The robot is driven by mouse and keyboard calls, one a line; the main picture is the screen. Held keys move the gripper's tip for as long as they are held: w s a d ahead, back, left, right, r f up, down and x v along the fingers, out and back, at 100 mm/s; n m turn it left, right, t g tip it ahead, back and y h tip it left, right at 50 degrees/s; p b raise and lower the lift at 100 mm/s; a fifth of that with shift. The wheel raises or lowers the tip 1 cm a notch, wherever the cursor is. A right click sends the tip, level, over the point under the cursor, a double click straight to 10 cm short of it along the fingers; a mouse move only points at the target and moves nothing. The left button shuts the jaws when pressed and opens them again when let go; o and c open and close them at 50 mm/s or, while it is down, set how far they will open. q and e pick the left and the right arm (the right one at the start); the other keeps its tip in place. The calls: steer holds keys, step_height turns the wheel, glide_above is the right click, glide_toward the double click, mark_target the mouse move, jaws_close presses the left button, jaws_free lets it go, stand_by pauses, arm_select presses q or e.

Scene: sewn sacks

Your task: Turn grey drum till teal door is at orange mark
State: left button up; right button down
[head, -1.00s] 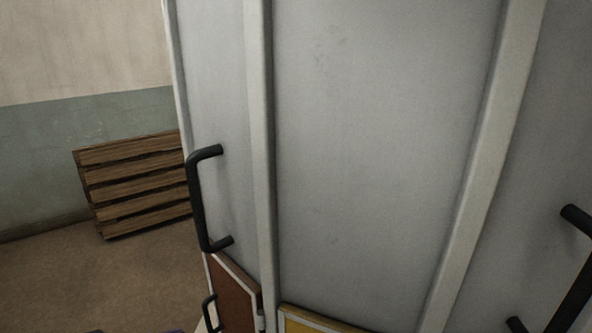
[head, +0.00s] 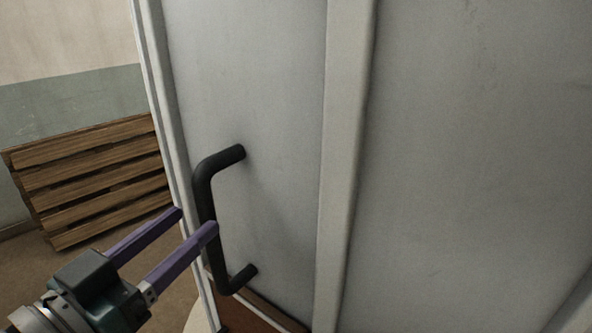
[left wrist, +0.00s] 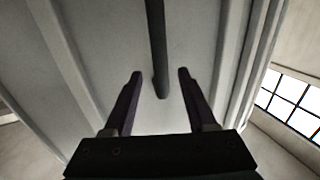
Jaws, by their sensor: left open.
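The grey drum (head: 265,100) fills most of the head view, with pale vertical ribs. A black bar handle (head: 204,190) stands on its left panel. My left gripper (head: 198,220), with purple fingers, is open beside the handle's lower half. In the left wrist view the handle (left wrist: 157,50) runs down between the open fingers (left wrist: 160,75), nearer the far end of them; I cannot tell if they touch it. No teal door or orange mark shows. My right gripper is not in view.
A wooden pallet (head: 90,180) leans against the wall at left, behind the drum. Brown floor (head: 165,290) is visible between the pallet and the drum. A window (left wrist: 290,100) shows at right in the left wrist view.

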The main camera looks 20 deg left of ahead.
mark_target(200, 214)
arm_select(q)
steer(key=shift+w+p, duration=0.45)
steer(key=shift+w, duration=1.95)
jaws_close()
